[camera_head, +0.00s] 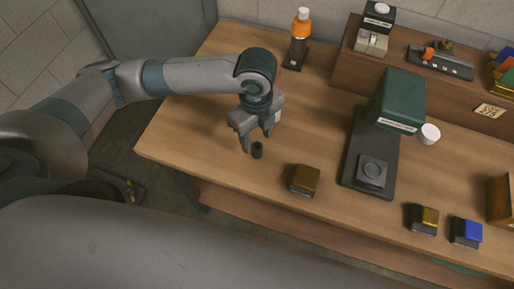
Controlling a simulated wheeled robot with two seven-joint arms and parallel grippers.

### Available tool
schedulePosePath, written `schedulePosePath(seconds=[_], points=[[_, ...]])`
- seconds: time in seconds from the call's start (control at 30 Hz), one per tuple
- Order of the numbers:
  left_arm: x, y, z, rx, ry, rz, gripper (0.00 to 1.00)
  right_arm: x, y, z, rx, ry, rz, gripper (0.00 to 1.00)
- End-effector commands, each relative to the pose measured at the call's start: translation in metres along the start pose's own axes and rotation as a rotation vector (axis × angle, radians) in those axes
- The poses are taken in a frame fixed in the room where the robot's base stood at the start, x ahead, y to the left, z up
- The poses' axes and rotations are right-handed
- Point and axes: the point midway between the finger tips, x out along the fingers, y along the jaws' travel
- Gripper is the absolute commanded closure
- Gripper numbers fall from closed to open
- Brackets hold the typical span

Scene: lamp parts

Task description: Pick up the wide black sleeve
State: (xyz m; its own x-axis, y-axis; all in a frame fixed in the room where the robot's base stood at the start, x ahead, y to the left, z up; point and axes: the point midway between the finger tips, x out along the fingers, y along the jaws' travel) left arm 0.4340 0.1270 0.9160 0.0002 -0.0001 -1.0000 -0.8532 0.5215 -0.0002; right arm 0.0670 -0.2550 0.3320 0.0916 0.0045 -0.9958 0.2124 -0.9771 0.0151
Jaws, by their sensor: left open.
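A small black cylinder (257,150), which looks like the wide black sleeve, stands upright on the wooden table near its front edge. My left gripper (257,144) points down at it with its fingers apart. One finger is to the left of the sleeve and the other is above and to its right. I cannot tell whether either finger touches it. My right gripper is not in view.
An orange bottle (300,35) stands at the back. The wooden table (190,130) is bare on the left.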

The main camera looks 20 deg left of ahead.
Motion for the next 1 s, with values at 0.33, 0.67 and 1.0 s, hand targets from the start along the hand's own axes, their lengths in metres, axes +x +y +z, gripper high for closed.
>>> schedulePosePath(seconds=[0.33,0.67,1.0], points=[[0.038,0.0,-0.003,-0.001,0.001,0.003,0.53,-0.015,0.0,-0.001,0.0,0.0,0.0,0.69],[0.049,-0.001,-0.003,0.0,-0.001,-0.001,0.53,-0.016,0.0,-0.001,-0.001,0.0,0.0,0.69],[0.049,-0.001,-0.003,0.0,-0.001,0.0,0.65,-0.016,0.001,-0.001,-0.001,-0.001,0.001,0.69]])
